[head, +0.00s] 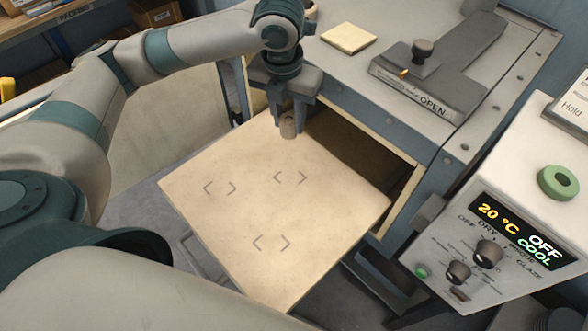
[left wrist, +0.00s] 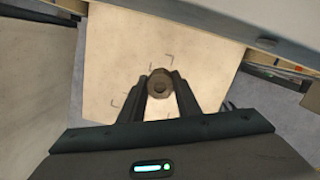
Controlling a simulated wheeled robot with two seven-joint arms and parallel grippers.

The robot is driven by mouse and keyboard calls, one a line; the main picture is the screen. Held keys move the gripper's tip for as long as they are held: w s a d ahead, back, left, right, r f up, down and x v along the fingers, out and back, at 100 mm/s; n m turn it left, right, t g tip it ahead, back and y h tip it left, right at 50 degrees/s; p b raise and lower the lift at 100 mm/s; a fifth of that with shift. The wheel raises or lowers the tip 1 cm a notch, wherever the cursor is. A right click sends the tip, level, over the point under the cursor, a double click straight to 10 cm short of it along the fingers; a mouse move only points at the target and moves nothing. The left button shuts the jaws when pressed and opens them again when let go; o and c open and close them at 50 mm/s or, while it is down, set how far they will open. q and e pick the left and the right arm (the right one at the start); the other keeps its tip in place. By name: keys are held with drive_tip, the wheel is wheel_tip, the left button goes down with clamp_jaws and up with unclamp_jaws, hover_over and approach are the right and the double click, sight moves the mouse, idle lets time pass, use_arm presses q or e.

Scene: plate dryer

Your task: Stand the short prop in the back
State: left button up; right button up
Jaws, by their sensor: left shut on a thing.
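My left gripper (head: 288,118) points down and is shut on the short prop (head: 288,129), a small brown-grey stub. The prop is over the back part of the pale shelf (head: 245,222), near the dryer opening. In the left wrist view the prop (left wrist: 160,83) sits between the two dark fingers. I cannot tell whether its base touches the shelf. Three bracketed marks show on the shelf: one at left (head: 220,188), one at right (head: 290,178), one toward the front (head: 272,243). None holds a prop. My right gripper is not in view.
The dryer's dark opening (head: 365,150) lies behind the shelf. On its top are a pale square tile (head: 348,38) and a grey slide marked OPEN (head: 430,85). The shelf's front is clear.

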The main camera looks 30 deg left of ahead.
use_arm(q)
drive_tip(key=shift+r, duration=0.1)
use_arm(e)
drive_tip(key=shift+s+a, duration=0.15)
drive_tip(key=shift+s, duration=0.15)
